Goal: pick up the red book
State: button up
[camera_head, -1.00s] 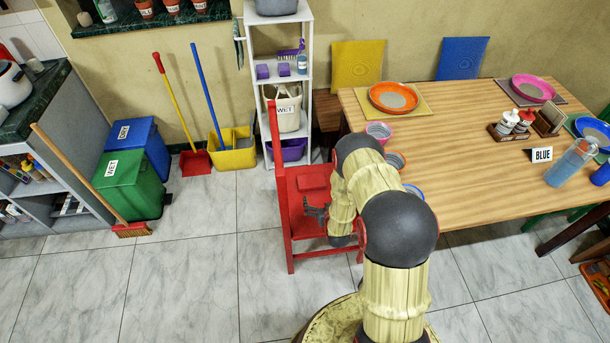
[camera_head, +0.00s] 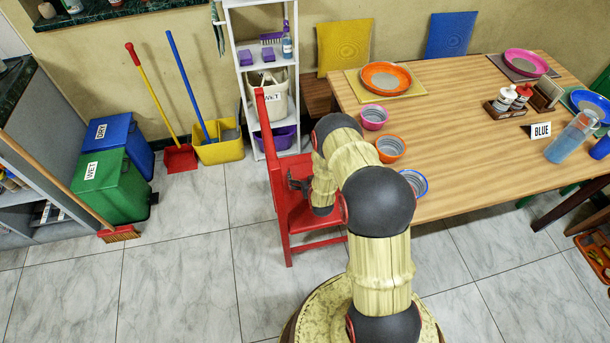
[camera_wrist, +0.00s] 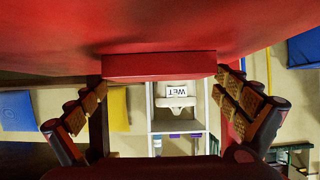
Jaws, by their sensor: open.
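The red book (camera_wrist: 160,66) lies on the seat of the red chair (camera_head: 284,240). In the wrist view it is a flat red block seen edge-on against the chair's red surface. My gripper (camera_wrist: 162,86) is open, with one finger near each end of the book's edge. I see no finger closed on it. In the head view my gripper (camera_head: 298,184) is low over the chair seat. There the book is hard to tell from the seat, partly covered by my gripper and arm.
The wooden table (camera_head: 455,150) with bowls and plates stands right of the chair. A white shelf (camera_head: 240,65) stands behind the chair. Green (camera_head: 112,190) and blue bins (camera_head: 118,135) are at the left. The tiled floor left of the chair is clear.

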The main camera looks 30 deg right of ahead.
jog(key=shift+w+d+f, duration=0.1)
jog(key=shift+w+f, duration=0.15)
jog(key=shift+w, duration=0.1)
jog(key=shift+c, duration=0.9)
jog(key=shift+r, duration=0.1)
jog(key=c, duration=0.7)
